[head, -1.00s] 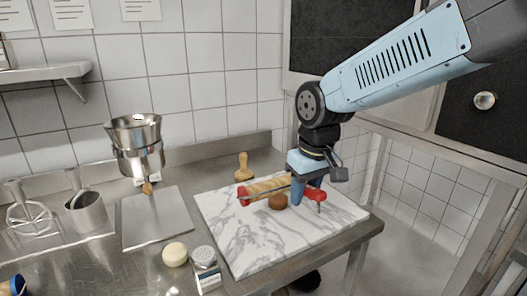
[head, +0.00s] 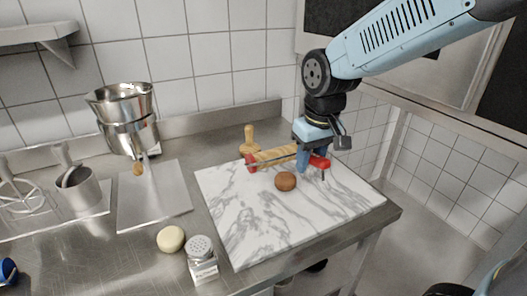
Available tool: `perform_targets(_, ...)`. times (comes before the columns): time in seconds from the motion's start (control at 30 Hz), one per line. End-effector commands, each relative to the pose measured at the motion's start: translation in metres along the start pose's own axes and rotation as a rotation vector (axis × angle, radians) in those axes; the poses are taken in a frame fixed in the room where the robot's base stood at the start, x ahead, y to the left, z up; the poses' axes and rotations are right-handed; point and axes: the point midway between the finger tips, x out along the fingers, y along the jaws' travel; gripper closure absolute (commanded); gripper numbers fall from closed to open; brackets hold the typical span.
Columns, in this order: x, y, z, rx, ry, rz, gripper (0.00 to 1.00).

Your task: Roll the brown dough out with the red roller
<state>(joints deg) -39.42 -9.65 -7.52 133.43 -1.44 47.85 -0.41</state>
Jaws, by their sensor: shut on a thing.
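The brown dough (head: 286,181) is a small rounded lump on the white marble board (head: 235,225). The roller has a pale wooden barrel (head: 275,155) and red ends (head: 320,163). My gripper (head: 306,160) is shut on the roller near its right end. The roller lies across the picture just behind the dough, and the dough shows whole in front of it. I cannot tell whether the roller touches the board. My fingers hide part of the roller's right side.
A wooden-handled tool (head: 249,136) stands behind the roller's left end. A pale round lump (head: 171,239) and a shaker (head: 201,260) stand left of the board. The board's front half is clear.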

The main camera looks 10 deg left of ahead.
Motion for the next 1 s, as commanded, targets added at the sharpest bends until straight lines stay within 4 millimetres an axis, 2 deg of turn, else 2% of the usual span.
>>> perform_targets(0.6, 0.047, 0.002, 0.006, 0.007, -0.001, 0.001, 1.0)
perform_targets(1.0, 0.058, 0.002, 0.008, 0.009, 0.0, 0.001, 1.0)
